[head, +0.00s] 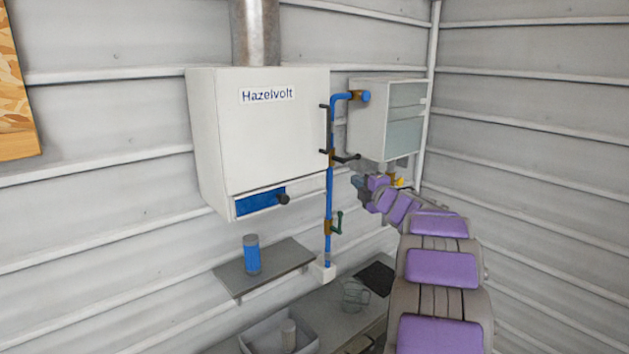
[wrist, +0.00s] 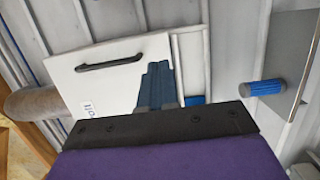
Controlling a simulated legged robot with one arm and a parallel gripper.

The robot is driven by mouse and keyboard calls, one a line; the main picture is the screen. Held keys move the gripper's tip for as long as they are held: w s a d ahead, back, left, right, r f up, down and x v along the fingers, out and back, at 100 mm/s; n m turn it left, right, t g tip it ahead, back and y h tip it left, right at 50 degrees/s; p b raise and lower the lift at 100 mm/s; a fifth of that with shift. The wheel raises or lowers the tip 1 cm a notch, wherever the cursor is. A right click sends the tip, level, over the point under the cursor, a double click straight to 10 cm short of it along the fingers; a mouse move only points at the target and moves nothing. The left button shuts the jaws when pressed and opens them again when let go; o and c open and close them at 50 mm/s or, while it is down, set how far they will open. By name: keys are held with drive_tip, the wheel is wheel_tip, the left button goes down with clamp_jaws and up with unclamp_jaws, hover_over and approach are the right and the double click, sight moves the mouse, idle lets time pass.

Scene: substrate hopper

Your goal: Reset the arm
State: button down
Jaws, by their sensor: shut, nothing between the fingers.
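My arm is purple and grey and reaches up from the lower right in the head view. My gripper (head: 357,183) is at its far end, small in the picture, right of the blue pipe and just below the small wall cabinet. In the wrist view the blue-grey fingers of my gripper (wrist: 157,70) are together with nothing between them. They show in front of the white Hazelvolt cabinet (wrist: 112,65). I cannot tell the exact gap to the cabinet or pipe.
The Hazelvolt hopper cabinet (head: 262,135) hangs on the wall, with a blue pipe (head: 330,200) and valve levers beside it. A smaller cabinet (head: 372,120) is to its right. A blue cylinder (head: 251,256) stands on a shelf (head: 292,257). A bin (head: 262,335) sits below.

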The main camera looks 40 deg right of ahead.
drive_tip(key=s+a+f+m+g+h+b, duration=0.1)
drive_tip(key=s+a+f+m+g+b, duration=0.35)
drive_tip(key=a+f, duration=0.4)
drive_tip(key=s+a+f+m+g+b, duration=0.3)
drive_tip(key=s+a+f+m+b, duration=0.15)
drive_tip(key=a+f, duration=0.4)
drive_tip(key=s+a+f+m+g+h+b, duration=0.1)
drive_tip(key=s+a+f+m+g+b, duration=0.35)
drive_tip(key=a+f, duration=0.35)
drive_tip(key=s+a+f+g+y+b, duration=0.2)
drive_tip(key=s+a+f, duration=0.3)
drive_tip(key=s+a, duration=0.2)
drive_tip(key=s+a+f+m+g+y+b, duration=0.1)
drive_tip(key=s+a+f+g+y+b, duration=0.1)
drive_tip(key=s+a+f, duration=0.3)
drive_tip(key=s+a+f+m+g+y+b, duration=0.1)
drive_tip(key=s+a+f, duration=0.4)
drive_tip(key=s+a, duration=0.6)
drive_tip(key=s+g+b, duration=0.1)
drive_tip(key=s+g, duration=0.1)
drive_tip(key=s, duration=0.2)
drive_tip(key=shift+s+a+f+y, duration=0.2)
drive_tip(key=shift+f+y, duration=0.1)
drive_tip(key=shift+y, duration=0.1)
